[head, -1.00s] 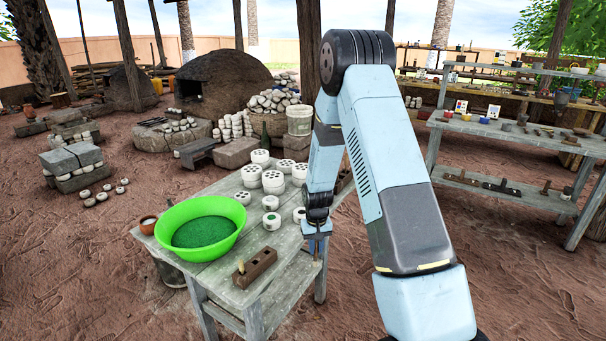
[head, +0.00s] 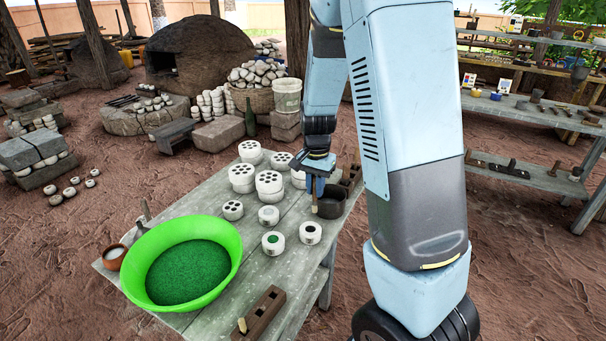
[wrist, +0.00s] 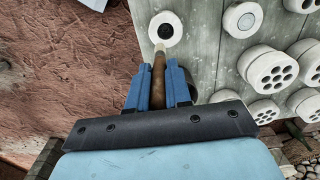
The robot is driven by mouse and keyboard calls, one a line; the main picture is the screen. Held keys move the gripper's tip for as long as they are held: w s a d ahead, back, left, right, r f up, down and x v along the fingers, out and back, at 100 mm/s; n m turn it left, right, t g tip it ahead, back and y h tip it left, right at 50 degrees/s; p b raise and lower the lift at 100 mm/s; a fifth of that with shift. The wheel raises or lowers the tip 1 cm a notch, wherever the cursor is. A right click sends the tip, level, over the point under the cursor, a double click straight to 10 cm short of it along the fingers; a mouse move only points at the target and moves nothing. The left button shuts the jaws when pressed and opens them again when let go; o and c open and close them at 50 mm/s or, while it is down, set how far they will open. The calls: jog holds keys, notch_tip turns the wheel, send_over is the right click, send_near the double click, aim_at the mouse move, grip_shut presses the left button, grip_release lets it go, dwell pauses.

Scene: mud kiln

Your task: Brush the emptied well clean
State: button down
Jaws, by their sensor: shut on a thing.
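My gripper (wrist: 158,85) is shut on a brush (wrist: 159,68) with a brown handle and pale tip. In the head view my gripper (head: 315,187) is above the table's right edge, by a dark pot (head: 331,204). A white round mould with one dark well (wrist: 166,30) lies just beyond the brush tip in the wrist view; I cannot tell if they touch. It appears to be the right-edge mould (head: 310,232) in the head view. Nearby are a mould with a green-filled well (head: 273,243) and one with a greyish well (head: 268,215).
A bright green basin (head: 226,243) of green powder fills the table's (head: 205,325) left side. Stacked multi-hole moulds (head: 269,186) stand at the back. A wooden block (head: 262,314) with holes is at the front edge. A small clay cup (head: 114,257) sits left.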

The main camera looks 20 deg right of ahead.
jog(key=shift+w+a, duration=0.1)
jog(key=shift+w, duration=0.1)
jog(key=shift+a+f, duration=0.15)
jog(key=shift+f, duration=4.65)
jog(key=shift+w, duration=0.1)
